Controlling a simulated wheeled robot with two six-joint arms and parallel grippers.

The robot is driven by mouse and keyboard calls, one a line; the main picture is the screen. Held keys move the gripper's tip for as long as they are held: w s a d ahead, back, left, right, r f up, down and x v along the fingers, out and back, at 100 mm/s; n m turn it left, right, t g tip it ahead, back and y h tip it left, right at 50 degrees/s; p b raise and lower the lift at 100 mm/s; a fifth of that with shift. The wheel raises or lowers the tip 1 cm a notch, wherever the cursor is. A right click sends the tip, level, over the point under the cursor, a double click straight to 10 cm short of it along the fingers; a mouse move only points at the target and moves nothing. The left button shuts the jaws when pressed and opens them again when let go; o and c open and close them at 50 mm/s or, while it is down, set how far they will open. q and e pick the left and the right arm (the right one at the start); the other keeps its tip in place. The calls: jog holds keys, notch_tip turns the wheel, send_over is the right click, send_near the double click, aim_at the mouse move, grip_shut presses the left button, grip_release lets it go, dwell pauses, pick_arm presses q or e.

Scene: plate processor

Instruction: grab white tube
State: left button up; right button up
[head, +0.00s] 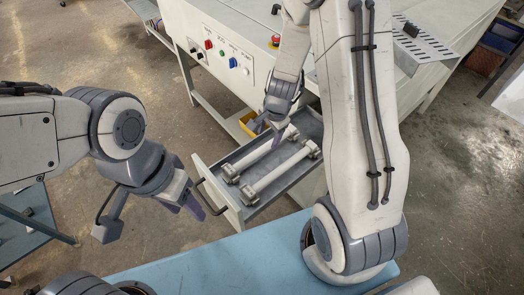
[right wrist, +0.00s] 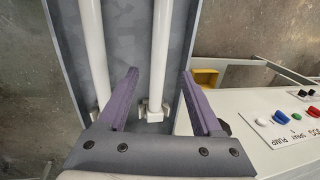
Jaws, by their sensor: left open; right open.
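Two white tubes lie side by side in an open grey drawer (head: 287,192). The far tube (head: 262,158) and the near tube (head: 280,177) show end fittings in the head view. My right gripper (head: 277,135) is open over the drawer's inner end, above the far tube's end. In the right wrist view its fingers (right wrist: 160,75) stand apart on either side of the far tube (right wrist: 160,45), which appears below them; the near tube (right wrist: 94,50) lies left of the fingers. My left gripper (head: 155,218) is open and empty, left of the drawer front.
The drawer front has a dark handle (head: 211,197). A yellow bin (head: 247,123) sits beside the drawer. The white machine carries a button panel (head: 220,55) and a red stop button (head: 274,41). A blue surface (head: 230,262) lies in front.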

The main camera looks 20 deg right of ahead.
aim_at(265, 146)
jog(key=f+b, duration=0.1)
jog(key=f, duration=0.1)
jog(key=f+b, duration=0.1)
jog(key=f, duration=0.1)
jog(key=w+f+b, duration=0.1)
jog(key=f, duration=0.1)
jog(key=shift+a+f, duration=0.1)
jog(key=shift+a, duration=0.15)
grip_shut()
